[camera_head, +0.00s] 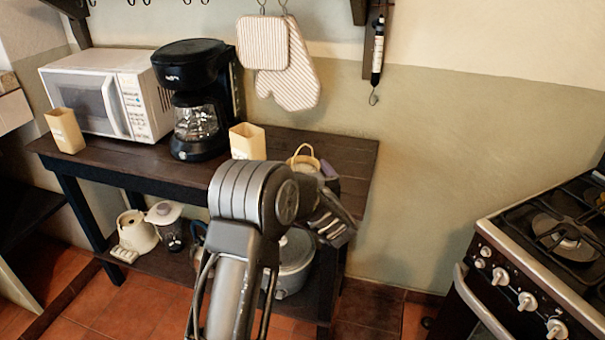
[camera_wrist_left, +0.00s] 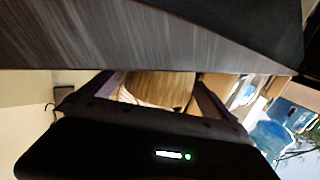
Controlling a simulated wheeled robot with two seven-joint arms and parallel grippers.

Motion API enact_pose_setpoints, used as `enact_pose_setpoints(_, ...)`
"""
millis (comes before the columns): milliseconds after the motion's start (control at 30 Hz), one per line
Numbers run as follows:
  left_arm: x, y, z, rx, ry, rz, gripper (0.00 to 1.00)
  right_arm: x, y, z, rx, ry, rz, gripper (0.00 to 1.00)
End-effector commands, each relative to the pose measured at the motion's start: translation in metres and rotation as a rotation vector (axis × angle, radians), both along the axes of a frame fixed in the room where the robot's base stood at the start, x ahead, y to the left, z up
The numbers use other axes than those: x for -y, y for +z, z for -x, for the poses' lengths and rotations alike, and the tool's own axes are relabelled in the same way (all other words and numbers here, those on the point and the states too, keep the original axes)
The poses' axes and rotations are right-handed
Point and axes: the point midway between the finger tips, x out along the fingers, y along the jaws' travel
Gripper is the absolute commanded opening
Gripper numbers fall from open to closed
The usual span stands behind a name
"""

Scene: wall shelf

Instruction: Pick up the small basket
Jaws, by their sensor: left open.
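The small basket (camera_head: 304,162) stands on the right part of the dark wooden table, and its pale yellow handle arches up in the head view. Its lower part is partly hidden by my left arm and gripper. My left gripper (camera_head: 324,180) is at the table's right front, close beside the basket. In the left wrist view a tan surface (camera_wrist_left: 160,88), which looks like the basket, shows between the two spread fingers. The gripper is open, and I cannot tell whether a finger touches the basket. My right gripper is not in view.
A cream container (camera_head: 247,142) stands left of the basket, then a black coffee maker (camera_head: 196,95) and a white microwave (camera_head: 105,95). Another cream container (camera_head: 64,130) is at the far left. Mitts (camera_head: 285,65) hang above. A stove (camera_head: 545,250) stands at right.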

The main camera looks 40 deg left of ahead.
Motion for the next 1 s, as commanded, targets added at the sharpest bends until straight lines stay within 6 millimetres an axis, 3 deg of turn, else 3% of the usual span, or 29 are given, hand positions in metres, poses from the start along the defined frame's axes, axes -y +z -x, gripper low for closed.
enact_pose_setpoints(167, -0.0113, -0.001, -0.0087, 0.0, 0.0, 0.0, 1.0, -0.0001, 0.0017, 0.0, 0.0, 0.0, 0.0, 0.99)
enact_pose_setpoints(733, -0.0109, -0.0008, -0.0087, 0.0, -0.001, 0.0, 1.0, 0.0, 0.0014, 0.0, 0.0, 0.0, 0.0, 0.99)
enact_pose_setpoints(1000, -0.0109, -0.0007, -0.0087, 0.0, -0.001, 0.0, 0.78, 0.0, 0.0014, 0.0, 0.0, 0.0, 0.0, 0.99)
